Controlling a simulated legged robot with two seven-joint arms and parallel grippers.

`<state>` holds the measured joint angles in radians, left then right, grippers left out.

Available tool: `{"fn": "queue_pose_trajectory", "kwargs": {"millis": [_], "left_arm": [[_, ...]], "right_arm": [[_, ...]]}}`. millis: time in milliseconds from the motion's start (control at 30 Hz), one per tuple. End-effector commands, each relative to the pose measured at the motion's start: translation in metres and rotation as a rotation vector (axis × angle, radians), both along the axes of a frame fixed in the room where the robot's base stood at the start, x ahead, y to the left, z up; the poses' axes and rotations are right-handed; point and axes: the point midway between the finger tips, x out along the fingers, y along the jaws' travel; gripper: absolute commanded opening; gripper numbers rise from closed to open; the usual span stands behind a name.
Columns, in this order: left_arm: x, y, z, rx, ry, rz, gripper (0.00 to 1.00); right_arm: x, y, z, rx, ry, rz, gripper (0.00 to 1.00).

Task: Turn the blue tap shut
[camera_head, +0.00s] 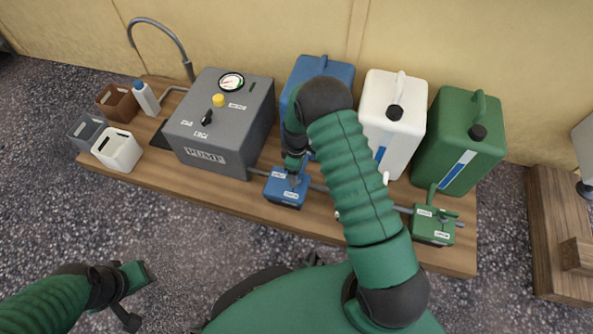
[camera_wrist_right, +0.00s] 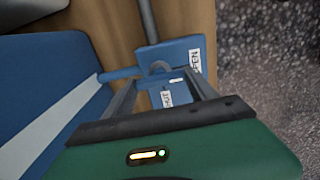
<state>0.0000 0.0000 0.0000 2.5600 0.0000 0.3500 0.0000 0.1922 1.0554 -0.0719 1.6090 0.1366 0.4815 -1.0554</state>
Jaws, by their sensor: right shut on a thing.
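The blue tap (camera_head: 284,192) is a small blue block with white labels, set on a pipe along the wooden board. In the right wrist view the tap (camera_wrist_right: 198,50) has its labels near the fingers, one reading OPEN and one partly covered. My right gripper (camera_head: 294,178) reaches down over the tap from above. In the wrist view its fingers (camera_wrist_right: 160,88) are shut on the tap's blue handle (camera_wrist_right: 176,80), which is partly hidden. My left gripper (camera_head: 130,288) is low at the left, away from the board; its finger gap is unclear.
A grey pump box (camera_head: 222,120) stands left of the tap. Blue (camera_head: 338,72), white (camera_head: 378,90) and green (camera_head: 455,140) canisters stand behind. A green tap (camera_head: 432,226) is at the right. Small containers (camera_head: 118,150) sit at the left end. Gravel in front is clear.

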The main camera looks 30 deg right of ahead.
Motion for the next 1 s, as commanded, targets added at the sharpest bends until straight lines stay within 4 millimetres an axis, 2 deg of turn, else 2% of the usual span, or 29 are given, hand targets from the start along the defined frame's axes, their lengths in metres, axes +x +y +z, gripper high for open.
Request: {"fn": "queue_pose_trajectory", "kwargs": {"millis": [267,467,1000], "left_arm": [[0.0,0.0,0.008,0.0,0.0,0.0,0.36],[0.0,0.0,0.024,0.0,0.0,0.0,0.36],[0.0,0.0,0.072,0.0,0.0,0.0,0.36]], "right_arm": [[0.0,0.0,0.002,-0.001,-0.001,-0.041,0.25],[0.0,0.0,0.004,-0.001,0.001,-0.146,0.25],[0.0,0.0,0.004,-0.002,0.001,-0.637,0.25]]}}
